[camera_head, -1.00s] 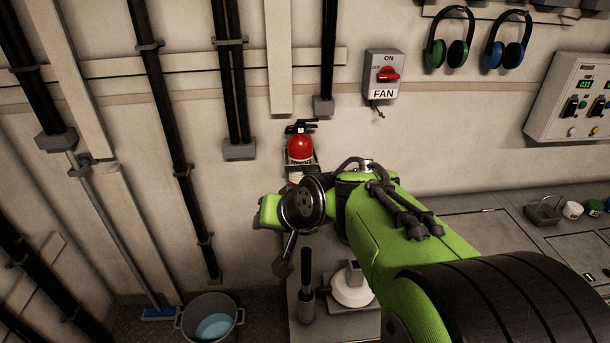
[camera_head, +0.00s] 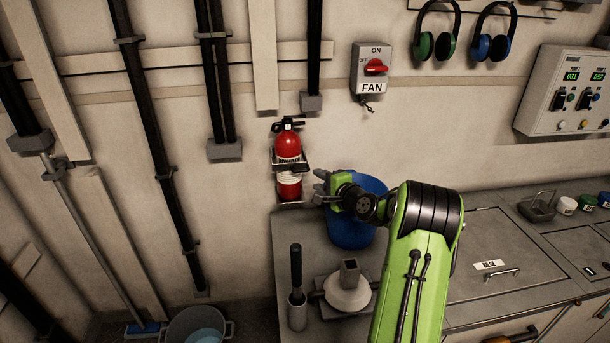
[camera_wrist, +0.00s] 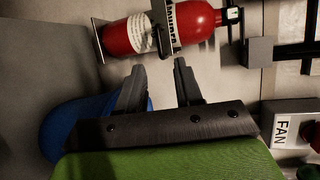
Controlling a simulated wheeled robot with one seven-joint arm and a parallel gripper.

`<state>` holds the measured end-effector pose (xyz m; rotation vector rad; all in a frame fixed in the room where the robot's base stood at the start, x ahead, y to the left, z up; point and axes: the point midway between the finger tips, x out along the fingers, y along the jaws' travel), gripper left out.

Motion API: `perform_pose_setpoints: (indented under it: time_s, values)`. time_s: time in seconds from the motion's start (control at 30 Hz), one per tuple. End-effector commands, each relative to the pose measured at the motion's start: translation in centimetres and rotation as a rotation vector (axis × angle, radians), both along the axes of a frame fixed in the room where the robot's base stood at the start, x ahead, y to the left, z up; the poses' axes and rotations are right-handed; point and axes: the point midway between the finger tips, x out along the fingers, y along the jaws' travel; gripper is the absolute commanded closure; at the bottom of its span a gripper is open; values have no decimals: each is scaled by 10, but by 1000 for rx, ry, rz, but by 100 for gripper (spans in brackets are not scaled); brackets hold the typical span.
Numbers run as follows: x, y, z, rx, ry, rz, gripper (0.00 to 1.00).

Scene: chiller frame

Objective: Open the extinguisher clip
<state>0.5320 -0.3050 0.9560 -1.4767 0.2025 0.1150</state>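The red fire extinguisher (camera_head: 288,147) hangs upright on the wall in a bracket, with a black handle on top and a white label low on its body. A dark clip band (camera_head: 291,166) crosses its middle. In the wrist view the extinguisher (camera_wrist: 199,22) lies sideways across the top, and the clip band (camera_wrist: 165,26) crosses it just beyond my fingertips. My gripper (camera_head: 318,188) is just right of the extinguisher's lower half in the head view. In the wrist view its two fingers (camera_wrist: 158,66) are apart with nothing between them, pointing at the clip area.
A blue bucket (camera_head: 352,232) stands on the counter behind and below my gripper. A white-based device (camera_head: 347,296) and a dark-handled tool in a holder (camera_head: 297,300) are on the counter in front. The FAN switch box (camera_head: 371,72) is up to the right.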

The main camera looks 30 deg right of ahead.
Motion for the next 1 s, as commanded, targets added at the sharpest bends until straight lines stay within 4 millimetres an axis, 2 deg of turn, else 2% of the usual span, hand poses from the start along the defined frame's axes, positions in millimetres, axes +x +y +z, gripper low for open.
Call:
perform_pose_setpoints:
  time_s: [0.1,0.3,0.47,0.7,0.93,1.0]
  values:
    - [31,0,-8,-1,-1,3,65]
    - [72,-3,-17,-2,1,1,65]
    - [85,-3,-19,-1,2,0,65]
    - [86,-4,-18,-1,2,-1,65]
    - [85,-4,-18,-1,2,-1,98]
    - [85,-4,-18,-1,2,-1,100]
